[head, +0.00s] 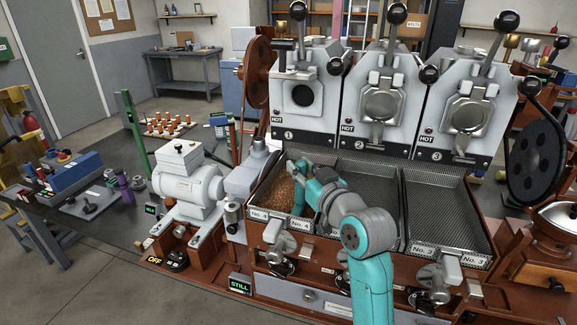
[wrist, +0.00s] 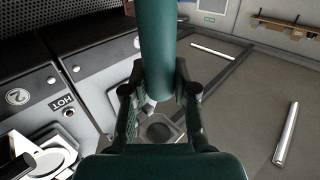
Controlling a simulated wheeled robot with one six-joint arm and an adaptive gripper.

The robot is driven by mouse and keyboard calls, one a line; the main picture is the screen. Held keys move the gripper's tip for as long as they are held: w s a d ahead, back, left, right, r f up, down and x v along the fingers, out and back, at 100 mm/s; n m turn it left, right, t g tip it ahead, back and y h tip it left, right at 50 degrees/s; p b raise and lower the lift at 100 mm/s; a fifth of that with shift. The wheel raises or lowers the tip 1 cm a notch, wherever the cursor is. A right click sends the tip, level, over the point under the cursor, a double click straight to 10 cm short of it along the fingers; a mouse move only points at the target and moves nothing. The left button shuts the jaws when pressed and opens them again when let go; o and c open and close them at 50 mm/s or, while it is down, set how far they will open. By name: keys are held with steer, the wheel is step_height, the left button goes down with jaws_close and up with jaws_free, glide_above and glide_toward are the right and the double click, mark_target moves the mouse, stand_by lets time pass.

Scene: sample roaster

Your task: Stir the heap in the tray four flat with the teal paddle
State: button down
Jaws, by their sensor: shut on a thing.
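The left cooling tray (head: 262,187) holds a brown heap (head: 283,193) of beans; its front labels are small, and one seems to read No. 4. My gripper (head: 304,168) is over this tray in the head view, with my teal arm covering the tray's right part. In the wrist view my gripper (wrist: 158,92) is shut around the thick teal shaft of the paddle (wrist: 155,45). In the head view a teal upright piece of the paddle (head: 298,201) goes down to the beans. Its lower end and how deep it sits are hard to tell.
The middle tray (head: 370,168) and right tray (head: 437,212) look empty, with perforated floors. The roaster fronts (head: 385,105) rise behind the trays, marked HOT. A grey motor (head: 186,187) stands at left. A small display (head: 240,284) reads STILL.

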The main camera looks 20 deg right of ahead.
steer(key=shift+s+d, duration=0.6)
steer(key=shift+d, duration=0.15)
steer(key=shift+w+a, duration=0.1)
steer(key=w+a, duration=0.6)
steer(key=a, duration=0.2)
steer(key=shift+a, duration=0.25)
steer(key=shift+d+r, duration=0.1)
steer(key=s+d, duration=0.6)
steer(key=d, duration=0.2)
steer(key=shift+d, duration=0.2)
stand_by(0.3)
steer(key=w+a, duration=0.6)
steer(key=a, duration=0.2)
steer(key=shift+a, duration=0.3)
stand_by(0.3)
